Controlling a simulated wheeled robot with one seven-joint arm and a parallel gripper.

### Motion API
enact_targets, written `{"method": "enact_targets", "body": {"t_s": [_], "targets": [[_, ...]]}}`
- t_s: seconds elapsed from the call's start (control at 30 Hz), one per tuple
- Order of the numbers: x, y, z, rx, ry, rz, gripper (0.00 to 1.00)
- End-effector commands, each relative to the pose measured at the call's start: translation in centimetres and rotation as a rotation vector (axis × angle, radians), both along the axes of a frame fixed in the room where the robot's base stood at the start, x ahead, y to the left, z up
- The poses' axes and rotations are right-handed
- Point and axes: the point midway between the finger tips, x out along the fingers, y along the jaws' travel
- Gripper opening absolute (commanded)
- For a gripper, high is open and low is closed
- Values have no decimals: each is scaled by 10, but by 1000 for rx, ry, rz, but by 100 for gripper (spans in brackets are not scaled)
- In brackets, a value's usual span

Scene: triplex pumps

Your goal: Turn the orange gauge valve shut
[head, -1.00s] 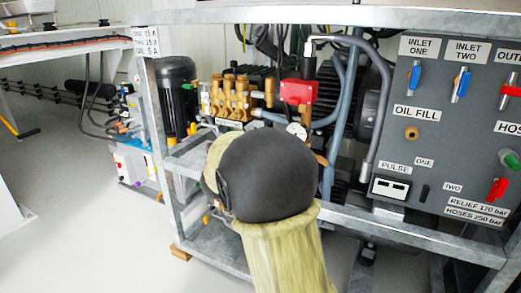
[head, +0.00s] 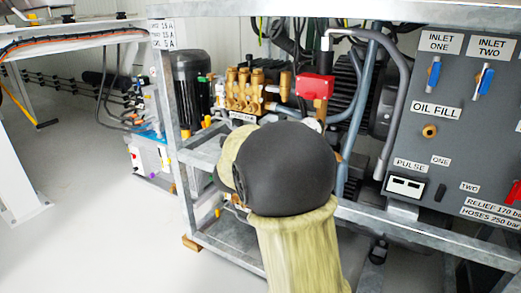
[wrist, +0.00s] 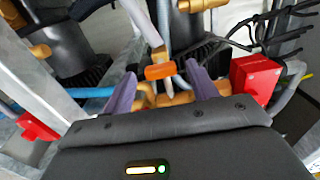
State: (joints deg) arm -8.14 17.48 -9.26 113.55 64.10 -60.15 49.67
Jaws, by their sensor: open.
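The orange gauge valve handle (wrist: 160,72) shows in the wrist view as a small orange bar across a pale metal stem, in front of brass fittings. My gripper (wrist: 160,70) is open, with one purple-grey finger on each side of the handle. Gaps show between the handle and both fingers in the picture; I cannot tell the depth between them. In the head view my own arm's dark rounded link hides the gripper and probably the valve.
A grey galvanised frame (head: 262,158) surrounds the pump. A brass pump head (head: 245,90) and red block (head: 315,87) sit behind my arm. A grey panel (head: 455,130) with blue-handled valves stands at the right. Open floor (head: 90,215) lies at the left.

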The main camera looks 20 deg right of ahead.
Motion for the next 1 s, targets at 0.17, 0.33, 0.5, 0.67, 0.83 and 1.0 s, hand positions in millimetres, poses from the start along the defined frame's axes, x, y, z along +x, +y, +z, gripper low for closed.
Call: {"method": "enact_targets", "body": {"t_s": [0.17,0.33,0.5,0.67,0.83,1.0], "targets": [[-14,19,3,0,1,4,58],[-34,45,5,0,2,5,58],[-55,72,4,0,3,5,58],[-75,98,3,0,3,5,58],[-94,122,2,0,3,5,58],[-104,133,0,1,2,1,58]]}}
